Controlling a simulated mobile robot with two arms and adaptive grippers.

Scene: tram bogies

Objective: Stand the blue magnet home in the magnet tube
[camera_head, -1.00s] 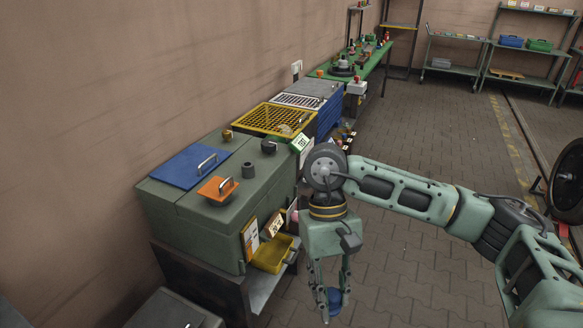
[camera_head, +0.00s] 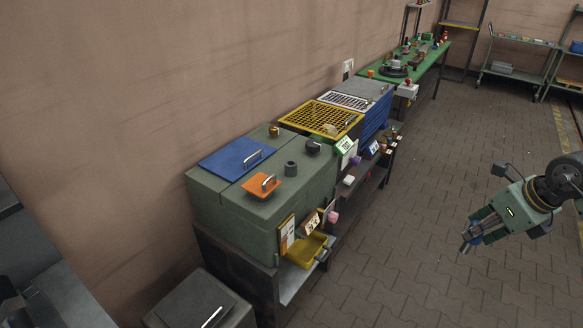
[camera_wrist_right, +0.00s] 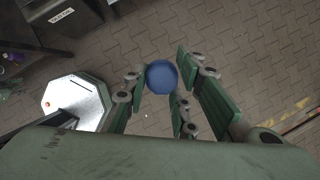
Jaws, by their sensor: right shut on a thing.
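The blue magnet (camera_wrist_right: 162,77) shows as a round blue end between the fingers in the right wrist view. My right gripper (camera_head: 468,241) is shut on it, over open floor at the right of the head view, pointing down and left. There the magnet is a small blue patch, mostly hidden by the fingers. A short dark grey tube (camera_head: 290,168), open at the top, stands on the green cabinet, well left of the gripper; it looks like the magnet tube. My left gripper is not in view.
The green cabinet (camera_head: 232,222) also bears a blue plate (camera_head: 232,157), an orange plate with a handle (camera_head: 262,188), a black knob (camera_head: 313,147) and a brass piece (camera_head: 274,131). A yellow bin (camera_head: 305,250) sits at its front. Paved floor between gripper and cabinet is clear.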

